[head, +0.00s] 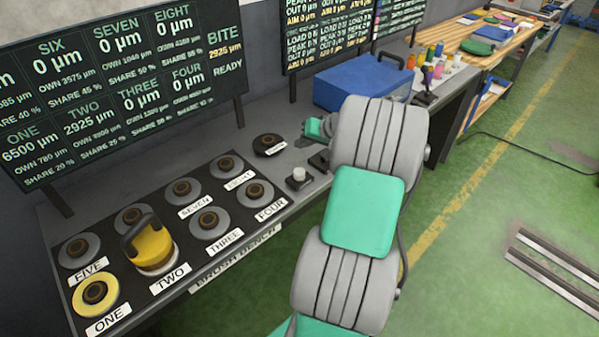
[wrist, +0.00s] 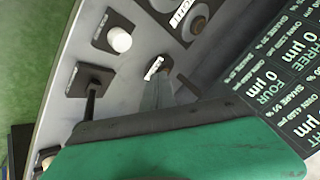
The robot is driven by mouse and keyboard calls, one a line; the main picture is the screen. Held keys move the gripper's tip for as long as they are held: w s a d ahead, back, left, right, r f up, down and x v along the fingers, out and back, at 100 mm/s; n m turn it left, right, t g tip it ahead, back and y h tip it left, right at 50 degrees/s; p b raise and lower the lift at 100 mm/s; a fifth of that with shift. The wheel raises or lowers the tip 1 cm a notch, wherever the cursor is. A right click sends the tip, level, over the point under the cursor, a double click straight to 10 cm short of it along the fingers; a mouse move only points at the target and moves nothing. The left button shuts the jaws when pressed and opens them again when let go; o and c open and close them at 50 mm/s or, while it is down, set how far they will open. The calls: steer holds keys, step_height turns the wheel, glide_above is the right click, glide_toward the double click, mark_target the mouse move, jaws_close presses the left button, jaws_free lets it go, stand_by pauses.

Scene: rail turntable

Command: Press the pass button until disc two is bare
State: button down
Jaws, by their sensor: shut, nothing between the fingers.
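Disc two (head: 157,270) is mostly covered by a yellow block with a dark arched handle (head: 153,247). The board (head: 118,100) reads TWO 2925 µm, ONE 6500 µm, BITE 2925 µm and READY. A white round button (head: 298,173) on a dark square base stands right of the discs. It also shows in the wrist view (wrist: 119,39). I see no readable label on it, so I cannot confirm it is the pass button. My gripper (head: 318,128) is shut and empty, beyond the button and apart from it; its fingertips are partly hidden.
Disc one (head: 96,292) is yellow; the other numbered discs look grey. A dark lever on a square base (wrist: 90,82) stands beside the white button. A blue box (head: 350,82) stands behind my arm.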

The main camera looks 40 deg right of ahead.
mark_target(302, 173)
step_height(302, 173, down, 8)
steer(key=b, duration=0.5)
steer(key=shift+f, duration=0.15)
stand_by(1.6)
steer(key=shift+f+b, duration=0.3)
steer(key=shift+f, duration=0.05)
steer(key=shift+f+b, duration=0.4)
steer(key=shift+f, duration=0.25)
stand_by(0.8)
steer(key=shift+r+p, duration=0.65)
steer(key=shift+r, duration=0.4)
step_height(302, 173, up, 5)
steer(key=p, duration=0.3)
steer(key=shift+r, duration=0.1)
